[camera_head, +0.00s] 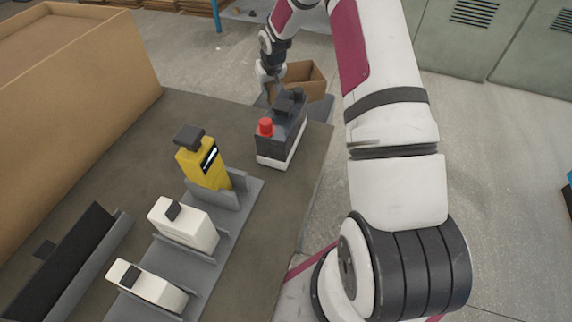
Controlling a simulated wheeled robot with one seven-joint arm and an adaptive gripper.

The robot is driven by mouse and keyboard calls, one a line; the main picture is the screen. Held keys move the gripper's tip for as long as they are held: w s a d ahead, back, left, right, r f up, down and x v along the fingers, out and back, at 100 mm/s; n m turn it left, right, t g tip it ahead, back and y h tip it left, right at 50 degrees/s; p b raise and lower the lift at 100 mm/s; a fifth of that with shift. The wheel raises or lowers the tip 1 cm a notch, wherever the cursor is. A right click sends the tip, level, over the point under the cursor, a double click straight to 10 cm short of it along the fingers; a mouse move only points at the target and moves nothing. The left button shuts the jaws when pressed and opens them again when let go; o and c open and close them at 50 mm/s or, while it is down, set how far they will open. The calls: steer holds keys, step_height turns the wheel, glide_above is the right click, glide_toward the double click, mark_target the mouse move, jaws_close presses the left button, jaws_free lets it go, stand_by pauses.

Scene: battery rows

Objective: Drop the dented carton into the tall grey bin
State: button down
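A small brown carton (308,84) shows at the far end of the table, beyond the dark battery. Its lower part is partly hidden, and no dent can be made out. My gripper (271,88) points down at the carton's left side, close to it or touching it. Its fingertips are partly hidden behind the battery, so I cannot tell whether it is open or shut on the carton. A grey surface (321,107) shows just below the carton, past the table edge; it may be part of the tall grey bin, but too little shows to be sure.
A dark battery with a red cap (282,135) stands near the table's far right corner. A grey rack (240,205) holds a yellow battery (203,166) and white ones (183,228). A large cardboard box (75,85) fills the left. Grey cabinets (490,45) stand behind.

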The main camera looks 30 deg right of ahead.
mark_target(272, 84)
steer(key=shift+f+b, duration=1.5)
steer(key=shift+f, duration=1.45)
steer(key=c, duration=1.7)
jaws_free()
steer(key=shift+r, duration=0.1)
steer(key=v, duration=1.2)
